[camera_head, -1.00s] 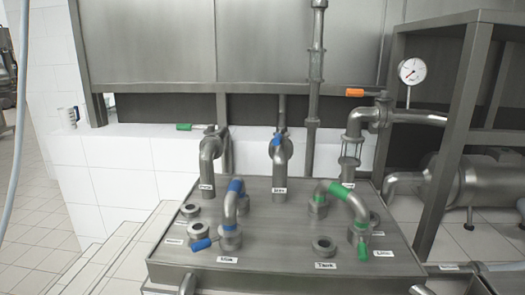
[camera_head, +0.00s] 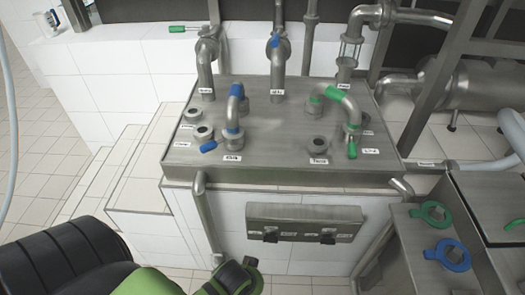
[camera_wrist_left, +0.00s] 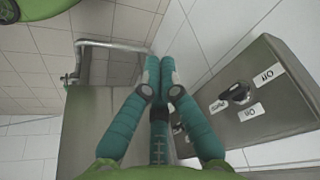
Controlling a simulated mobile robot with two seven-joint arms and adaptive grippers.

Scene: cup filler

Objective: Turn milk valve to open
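Several handled valves sit on pipes at the metal filler table (camera_head: 275,165). One blue handle (camera_head: 209,146) is at the table's front left, beside a bent pipe with a blue ring (camera_head: 234,110). A green handle (camera_head: 352,150) is at the front right, and another green handle (camera_head: 178,29) is at the back left. The labels are too small to tell surely which valve is milk. My left gripper (camera_wrist_left: 160,66) has its teal fingers drawn together, with nothing seen between them. In the head view, its green body is low in front of the table, left of the switch panel. My right gripper is not in view.
The metal switch panel (camera_head: 305,215) has dark knobs; one knob (camera_wrist_left: 236,94) shows close on the right in the wrist view, with "On" and "Off" labels. White tiled steps (camera_head: 125,190) are left. Green (camera_head: 432,213) and blue (camera_head: 452,255) rings lie on a stand at right.

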